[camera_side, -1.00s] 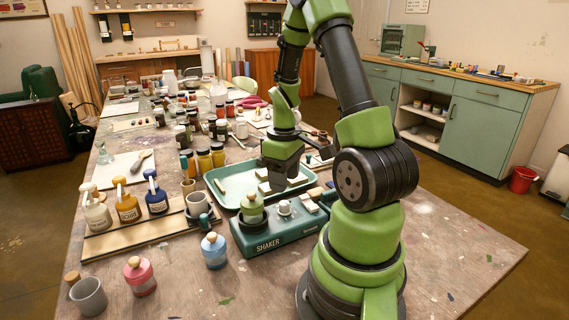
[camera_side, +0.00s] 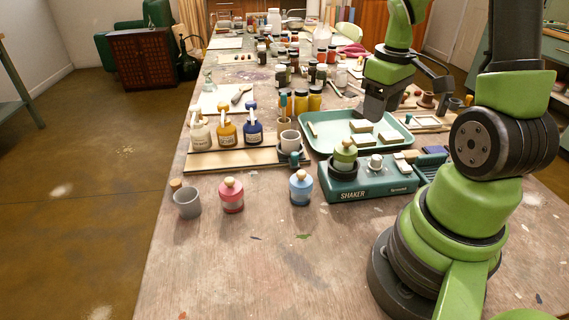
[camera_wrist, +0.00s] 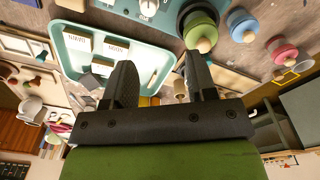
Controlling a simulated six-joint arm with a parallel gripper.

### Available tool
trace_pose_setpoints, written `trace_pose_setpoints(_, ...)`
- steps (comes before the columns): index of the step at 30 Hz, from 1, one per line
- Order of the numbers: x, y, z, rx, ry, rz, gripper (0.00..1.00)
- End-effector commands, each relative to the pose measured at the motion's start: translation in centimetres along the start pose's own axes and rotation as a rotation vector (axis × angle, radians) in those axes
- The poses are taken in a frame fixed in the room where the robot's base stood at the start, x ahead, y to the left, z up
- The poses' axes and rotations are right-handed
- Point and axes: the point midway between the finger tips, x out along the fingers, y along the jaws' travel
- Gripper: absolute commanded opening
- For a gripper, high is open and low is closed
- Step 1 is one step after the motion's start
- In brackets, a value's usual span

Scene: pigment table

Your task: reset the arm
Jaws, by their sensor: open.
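My gripper (camera_side: 374,108) hangs over the back part of the green tray (camera_side: 402,148) in the side view. In the wrist view my gripper (camera_wrist: 160,75) has its two dark fingers spread apart with nothing between them. The fingers look clear of the tray, which also shows in the wrist view (camera_wrist: 58,50). Pale labelled blocks (camera_side: 362,126) lie in the tray. The shaker (camera_side: 366,188) stands in front of the tray with a green jar (camera_side: 345,155) on it.
A blue jar (camera_side: 301,188), a pink jar (camera_side: 231,195) and a grey cup (camera_side: 187,203) stand left of the shaker. Pump bottles (camera_side: 226,131) stand on a wooden board behind them. Many paint jars crowd the back. The front of the table is clear.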

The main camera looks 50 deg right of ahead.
Motion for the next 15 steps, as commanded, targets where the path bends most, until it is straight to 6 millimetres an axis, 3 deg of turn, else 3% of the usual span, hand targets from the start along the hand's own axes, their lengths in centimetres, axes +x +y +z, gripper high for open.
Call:
trace_pose_setpoints(3, -3.7, -3.6, -1.1, 0.019, 0.107, 0.020, 0.52)
trace_pose_setpoints(7, -7.7, -8.4, -0.9, 0.063, 0.243, -0.010, 0.52)
trace_pose_setpoints(12, -11.7, -14.0, 1.5, 0.112, 0.399, -0.126, 0.52)
trace_pose_setpoints(15, -13.1, -16.2, 3.5, 0.132, 0.458, -0.212, 0.52)
